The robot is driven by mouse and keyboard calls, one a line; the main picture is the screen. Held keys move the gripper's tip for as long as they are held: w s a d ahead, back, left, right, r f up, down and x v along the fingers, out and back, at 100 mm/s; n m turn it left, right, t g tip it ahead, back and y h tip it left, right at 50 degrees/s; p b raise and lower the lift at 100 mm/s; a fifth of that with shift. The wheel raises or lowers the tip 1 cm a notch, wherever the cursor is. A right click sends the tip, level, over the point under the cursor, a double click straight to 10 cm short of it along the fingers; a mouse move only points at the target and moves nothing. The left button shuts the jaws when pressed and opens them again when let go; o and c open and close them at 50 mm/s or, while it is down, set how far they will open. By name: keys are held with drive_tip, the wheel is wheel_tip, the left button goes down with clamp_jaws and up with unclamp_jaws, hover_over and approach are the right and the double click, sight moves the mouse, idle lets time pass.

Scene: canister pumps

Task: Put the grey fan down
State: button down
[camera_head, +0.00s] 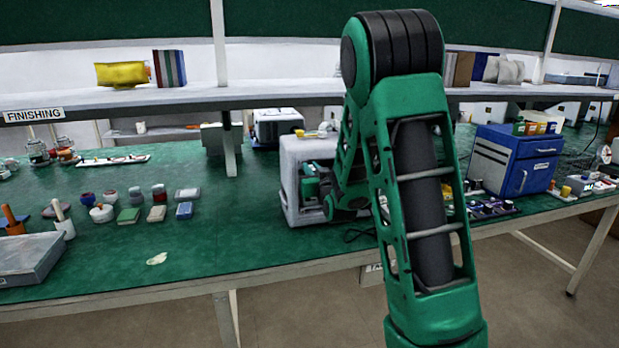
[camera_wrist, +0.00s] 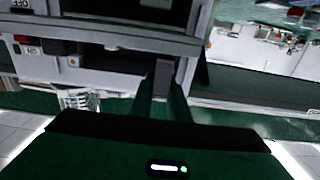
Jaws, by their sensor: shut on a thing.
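My gripper (camera_wrist: 165,92) is shut on the grey fan (camera_wrist: 163,76). Only a narrow grey strip of it shows between the two dark fingers in the wrist view, and its full shape is hidden. In the head view my arm reaches over the green-topped bench (camera_head: 258,240), with its end in front of a pale grey box-shaped machine (camera_head: 291,165). The fingertips and the held thing cannot be made out there, as my arm covers much of that area.
A blue cabinet (camera_head: 515,163) stands right of my arm. Several small containers and blocks, among them a green block (camera_head: 128,216), lie left of the machine. A grey tray (camera_head: 28,262) is at the far left.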

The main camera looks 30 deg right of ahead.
drive_tip(key=shift+f, duration=0.95)
drive_tip(key=shift+f, duration=0.15)
drive_tip(key=c, duration=1.7)
unclamp_jaws()
